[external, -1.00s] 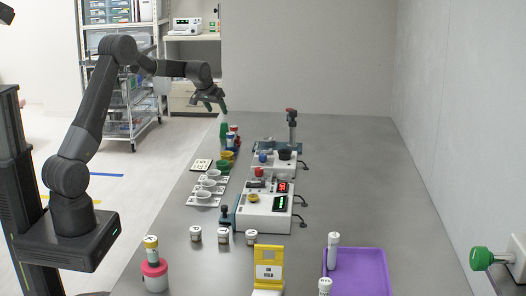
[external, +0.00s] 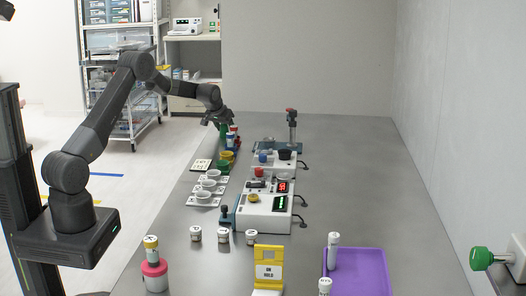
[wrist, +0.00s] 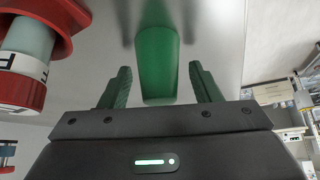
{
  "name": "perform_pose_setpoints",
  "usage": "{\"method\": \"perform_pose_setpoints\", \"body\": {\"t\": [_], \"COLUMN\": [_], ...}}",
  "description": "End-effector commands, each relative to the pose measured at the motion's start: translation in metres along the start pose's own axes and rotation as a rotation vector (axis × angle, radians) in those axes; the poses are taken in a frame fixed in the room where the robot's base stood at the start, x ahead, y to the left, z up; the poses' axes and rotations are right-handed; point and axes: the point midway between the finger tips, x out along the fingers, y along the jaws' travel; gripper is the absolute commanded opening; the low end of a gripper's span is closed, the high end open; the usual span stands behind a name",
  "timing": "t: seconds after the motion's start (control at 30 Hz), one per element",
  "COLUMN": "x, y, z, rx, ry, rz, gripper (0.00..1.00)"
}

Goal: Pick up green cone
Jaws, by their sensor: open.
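The green cone (wrist: 157,65) stands between the two fingers of my gripper (wrist: 160,85) in the wrist view, with a gap on each side. The fingers are open and do not touch it. In the external view my gripper (external: 217,119) is low at the far left edge of the table, and the green cone (external: 223,131) is mostly hidden beneath it.
A red-and-white capped container (wrist: 25,65) is close to the left of my gripper in the wrist view. Several colored pots, white cups (external: 208,184) and a control box (external: 264,212) stand nearer the camera.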

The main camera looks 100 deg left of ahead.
Motion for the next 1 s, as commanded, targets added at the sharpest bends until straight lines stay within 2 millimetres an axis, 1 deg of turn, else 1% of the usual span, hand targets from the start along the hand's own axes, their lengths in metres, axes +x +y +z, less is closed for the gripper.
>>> {"method": "perform_pose_setpoints", "body": {"t": [0.23,0.37,0.4,0.47,0.5,0.8,0.87,0.97,1.0], "x": [0.002,0.001,0.001,0.001,0.001,-0.001,-0.006,-0.019,-0.027], "y": [0.000,0.000,0.000,0.000,0.000,0.000,0.000,0.000,0.000], "z": [0.000,0.000,0.000,0.000,0.000,-0.002,-0.005,-0.014,-0.019], "rx": [0.000,0.000,0.000,0.000,0.000,0.000,0.000,0.000,0.000], "ry": [0.000,0.000,0.000,0.000,0.000,0.001,0.002,0.003,0.005], "rz": [0.000,0.000,0.000,0.000,0.000,0.000,0.000,0.000,0.000], "gripper": [0.57,0.32,0.24,0.12,0.11,0.11,0.11,0.11,0.11]}}
